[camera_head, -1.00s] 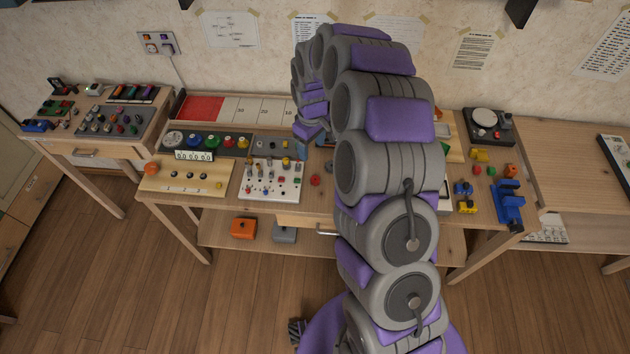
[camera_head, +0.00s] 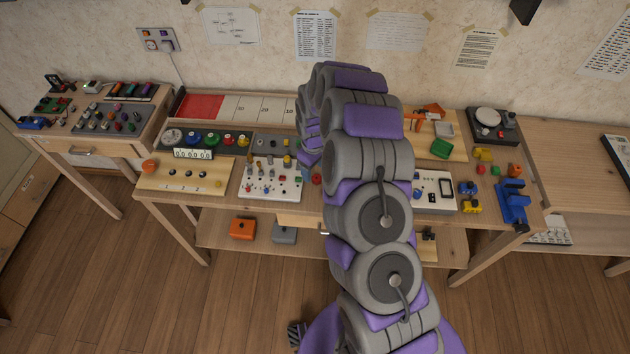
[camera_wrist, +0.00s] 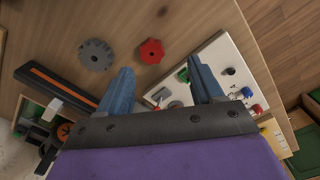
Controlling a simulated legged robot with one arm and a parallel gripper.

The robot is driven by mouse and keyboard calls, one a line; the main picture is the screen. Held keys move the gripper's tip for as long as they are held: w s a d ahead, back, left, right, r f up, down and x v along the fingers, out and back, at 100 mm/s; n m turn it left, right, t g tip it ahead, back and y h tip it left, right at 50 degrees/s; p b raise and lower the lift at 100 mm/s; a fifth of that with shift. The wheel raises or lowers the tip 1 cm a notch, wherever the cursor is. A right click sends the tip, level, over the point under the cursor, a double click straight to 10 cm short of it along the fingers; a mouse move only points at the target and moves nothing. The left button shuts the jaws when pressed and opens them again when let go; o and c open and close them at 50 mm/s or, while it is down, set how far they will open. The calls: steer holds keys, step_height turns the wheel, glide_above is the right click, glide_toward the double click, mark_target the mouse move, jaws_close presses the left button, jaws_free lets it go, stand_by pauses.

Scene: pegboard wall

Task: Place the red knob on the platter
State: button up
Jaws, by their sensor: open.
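The red knob (camera_wrist: 151,51) lies on the wooden table in the wrist view, just beyond my fingertips and roughly between them. It has a lobed rim. It also shows in the head view (camera_head: 316,179), partly beside my arm and right of the white switch panel. My gripper (camera_wrist: 160,65) is open and empty, with its two blue-grey fingers spread apart. In the head view my gripper is hidden behind my arm. A round grey platter (camera_head: 487,116) sits on a dark turntable-like unit at the table's back right. The platter is not visible in the wrist view.
A grey gear-shaped piece (camera_wrist: 96,54) lies left of the knob. A white switch panel (camera_wrist: 235,82) is close on the right, near one finger. A dark bar with an orange stripe (camera_wrist: 58,88) lies at left. Blue and yellow parts (camera_head: 511,202) stand at the table's right end.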

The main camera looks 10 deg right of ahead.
mark_target(316, 177)
steer(key=f, duration=0.1)
steer(key=f+b, duration=0.1)
steer(key=f, duration=0.1)
steer(key=d+f, duration=0.1)
steer(key=f, duration=0.1)
steer(key=shift+w+f+b, duration=0.1)
steer(key=shift+w+b, duration=0.2)
steer(key=shift+b, duration=0.05)
steer(key=shift+a, duration=0.1)
steer(key=shift+c, duration=0.6)
steer(key=c, duration=1.1)
